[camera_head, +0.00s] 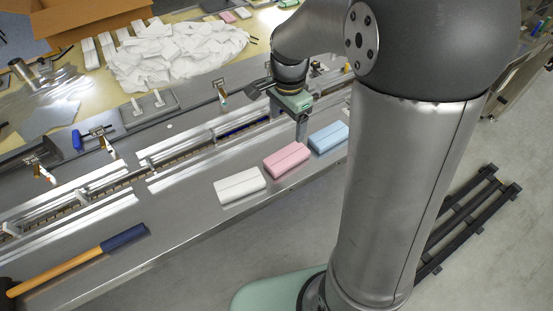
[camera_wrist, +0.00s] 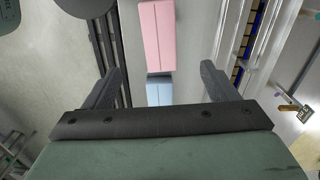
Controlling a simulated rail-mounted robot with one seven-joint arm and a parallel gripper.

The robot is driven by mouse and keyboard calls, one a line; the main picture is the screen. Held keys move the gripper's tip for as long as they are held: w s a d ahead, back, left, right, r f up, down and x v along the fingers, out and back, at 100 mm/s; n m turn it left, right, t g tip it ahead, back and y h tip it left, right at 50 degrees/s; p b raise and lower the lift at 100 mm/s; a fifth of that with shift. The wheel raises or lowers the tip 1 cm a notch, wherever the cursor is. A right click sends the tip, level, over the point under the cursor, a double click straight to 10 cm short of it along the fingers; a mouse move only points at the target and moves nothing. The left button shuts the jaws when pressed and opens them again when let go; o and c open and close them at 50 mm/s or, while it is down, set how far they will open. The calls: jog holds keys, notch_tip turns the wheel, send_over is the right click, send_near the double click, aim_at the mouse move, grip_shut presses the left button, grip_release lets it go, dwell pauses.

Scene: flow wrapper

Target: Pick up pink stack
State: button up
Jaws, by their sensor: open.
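The pink stack (camera_head: 287,160) lies on the grey metal surface, between a white stack (camera_head: 240,186) on its left and a blue stack (camera_head: 329,137) on its right. In the wrist view the pink stack (camera_wrist: 158,36) is at the top centre, beyond my fingertips. The blue stack (camera_wrist: 159,90) shows nearer, between my fingers and partly hidden by the gripper body. My gripper (camera_wrist: 160,80) is open and empty. In the head view my gripper (camera_head: 302,128) hangs near the blue and pink stacks, with the arm above it.
A machine rail (camera_head: 190,150) runs along the back of the surface. A mallet with a blue head (camera_head: 124,238) lies at the front left. A pile of white packets (camera_head: 175,52) and a cardboard box (camera_head: 85,18) are at the back. A dark pallet (camera_head: 465,220) is on the floor at right.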

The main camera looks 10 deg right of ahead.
jog(key=p, duration=0.1)
send_over(287, 155)
jog(key=f, duration=0.9)
jog(key=shift+s+a, duration=0.15)
jog(key=shift+a, duration=0.05)
jog(key=f+p, duration=0.1)
jog(key=f, duration=0.4)
jog(key=shift+d, duration=0.2)
jog(key=c, duration=1.1)
